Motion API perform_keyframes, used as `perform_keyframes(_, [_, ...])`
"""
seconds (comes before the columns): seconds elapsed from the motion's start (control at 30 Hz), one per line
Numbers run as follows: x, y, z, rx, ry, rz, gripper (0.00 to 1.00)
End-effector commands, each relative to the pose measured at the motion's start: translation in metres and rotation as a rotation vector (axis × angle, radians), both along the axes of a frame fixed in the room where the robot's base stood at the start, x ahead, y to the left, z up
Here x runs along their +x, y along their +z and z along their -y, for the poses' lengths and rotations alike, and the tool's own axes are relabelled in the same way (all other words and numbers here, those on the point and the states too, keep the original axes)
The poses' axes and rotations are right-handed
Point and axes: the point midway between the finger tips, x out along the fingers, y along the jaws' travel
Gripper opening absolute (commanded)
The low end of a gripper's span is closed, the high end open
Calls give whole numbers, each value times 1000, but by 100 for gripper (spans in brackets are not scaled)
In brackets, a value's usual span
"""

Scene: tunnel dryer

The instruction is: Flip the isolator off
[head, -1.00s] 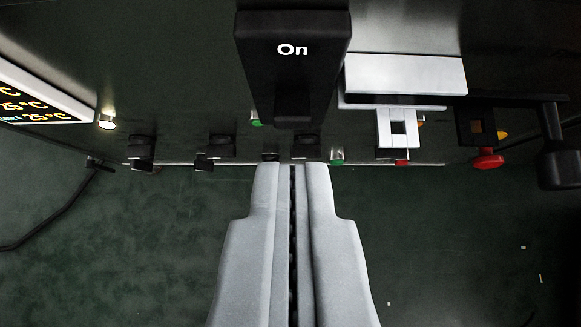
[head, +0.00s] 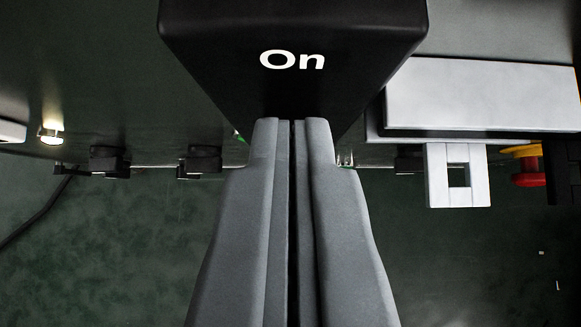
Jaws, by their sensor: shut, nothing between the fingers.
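The isolator (head: 292,30) is a black block with the white word "On" on its face, at the top middle of the head view. My gripper (head: 292,122) is shut and empty, with its two grey fingers side by side. Its tips overlap the lower part of the black block in the picture, below the word. I cannot tell whether they touch it. The fingers hide the block's lower end.
A light grey plate (head: 480,95) and a square white bracket (head: 457,190) stick out at right, near a red and yellow button (head: 528,166). Black knobs (head: 200,161) and a lit lamp (head: 50,134) are at left.

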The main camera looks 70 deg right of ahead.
Motion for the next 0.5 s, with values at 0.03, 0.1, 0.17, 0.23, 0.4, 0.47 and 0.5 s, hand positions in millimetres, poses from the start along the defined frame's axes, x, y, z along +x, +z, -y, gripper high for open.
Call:
perform_keyframes(0.03, [0,0,0,-1,0,0,0])
perform_keyframes(0.1, [0,-1,-1,-7,0,2,0])
perform_keyframes(0.17, [0,-1,-1,-16,1,5,0])
perform_keyframes(0.23, [-1,-2,-2,-33,1,9,0])
perform_keyframes(0.4, [-1,-3,-3,-56,-1,18,0])
perform_keyframes(0.47, [-1,-3,-4,-65,1,20,0])
perform_keyframes(0.5, [-2,-4,-4,-71,1,21,0])
